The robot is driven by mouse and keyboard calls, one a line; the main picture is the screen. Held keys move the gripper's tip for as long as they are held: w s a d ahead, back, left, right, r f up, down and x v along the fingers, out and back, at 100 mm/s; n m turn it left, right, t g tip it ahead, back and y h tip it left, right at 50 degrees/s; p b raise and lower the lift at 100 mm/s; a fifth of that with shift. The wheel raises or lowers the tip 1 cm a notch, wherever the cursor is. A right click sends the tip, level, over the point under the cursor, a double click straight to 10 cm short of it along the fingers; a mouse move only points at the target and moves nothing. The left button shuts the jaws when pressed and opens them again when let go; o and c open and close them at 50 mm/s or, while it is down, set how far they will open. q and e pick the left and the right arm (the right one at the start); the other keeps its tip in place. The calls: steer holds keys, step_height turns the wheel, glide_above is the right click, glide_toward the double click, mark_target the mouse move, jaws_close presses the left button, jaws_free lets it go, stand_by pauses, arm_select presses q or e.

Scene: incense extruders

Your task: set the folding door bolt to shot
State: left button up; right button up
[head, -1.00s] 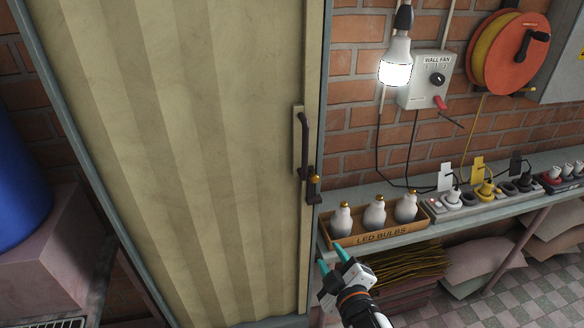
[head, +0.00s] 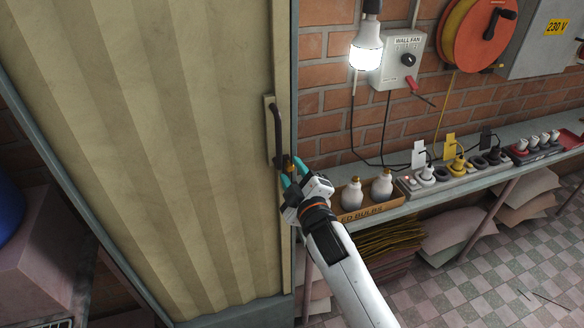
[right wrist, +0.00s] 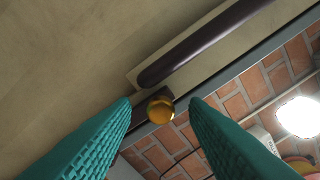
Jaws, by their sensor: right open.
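The cream folding door (head: 170,150) stands at the left in the head view. Its dark handle (head: 277,130) is upright on a plate near the door's right edge. The bolt (head: 288,165), with a brass-coloured knob, sits just below the handle. In the right wrist view the bolt's round knob (right wrist: 160,110) shows between the fingertips, with the handle (right wrist: 200,42) beyond it. My right gripper (head: 293,174) is open at the bolt, its teal fingers on either side of the knob in the wrist view. I cannot tell whether they touch it. My left gripper is not in view.
A box of LED bulbs (head: 372,212) stands on the shelf (head: 455,188) right of the door, partly behind my right arm. Power strips with plugs (head: 455,170) lie further along. A lit bulb (head: 366,52) hangs by the wall fan switch box (head: 398,62).

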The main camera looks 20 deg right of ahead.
steer(key=shift+w, duration=0.55)
jaws_close()
step_height(320, 180, down, 6)
steer(key=b, duration=0.3)
steer(key=shift+s, duration=0.1)
jaws_free()
